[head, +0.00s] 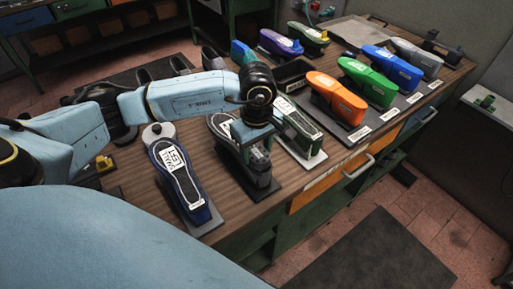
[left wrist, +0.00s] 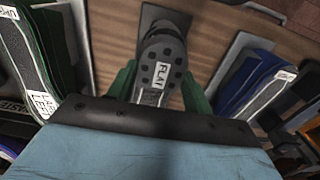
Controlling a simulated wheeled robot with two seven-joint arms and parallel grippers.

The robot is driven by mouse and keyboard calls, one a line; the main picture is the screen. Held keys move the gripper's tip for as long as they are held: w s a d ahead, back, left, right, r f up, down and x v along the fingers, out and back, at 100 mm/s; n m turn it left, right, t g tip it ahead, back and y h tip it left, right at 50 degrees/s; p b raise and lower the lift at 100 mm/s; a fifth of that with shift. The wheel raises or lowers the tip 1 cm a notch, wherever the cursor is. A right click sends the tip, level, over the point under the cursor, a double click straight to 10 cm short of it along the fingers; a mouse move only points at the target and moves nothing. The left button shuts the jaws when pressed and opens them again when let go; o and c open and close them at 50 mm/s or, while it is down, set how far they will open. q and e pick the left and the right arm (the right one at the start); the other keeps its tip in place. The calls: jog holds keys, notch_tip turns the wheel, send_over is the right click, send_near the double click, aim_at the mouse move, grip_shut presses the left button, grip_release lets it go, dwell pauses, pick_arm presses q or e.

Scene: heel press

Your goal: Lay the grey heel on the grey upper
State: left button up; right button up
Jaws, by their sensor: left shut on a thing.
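My left gripper (head: 256,158) reaches down over the middle of the table. In the left wrist view its green fingers (left wrist: 158,88) are shut on the sides of the grey heel (left wrist: 176,62), which has dark round holes and a white label reading FLAT. Directly beyond the heel, a grey shoe form (left wrist: 160,28), apparently the grey upper, stands on a grey plate; in the head view the upper (head: 262,180) is mostly hidden under the gripper. I cannot tell whether heel and upper touch. My right gripper is not in view.
A blue upper (head: 200,212) labelled SMALL LEFT stands left of the gripper, and a green one (head: 309,141) stands right. Orange (head: 335,98), green (head: 367,82), blue (head: 392,66) and grey (head: 418,57) shoe forms line the tray at the right. Wood (head: 135,165) is bare at left.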

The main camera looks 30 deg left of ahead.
pick_arm(q)
jog(key=shift+f, duration=0.2)
jog(key=o, duration=1.1)
notch_tip(320, 180, up, 13)
jog(key=shift+r+b, duration=0.2)
jog(key=shift+b, duration=0.65)
jog(key=shift+d, duration=0.1)
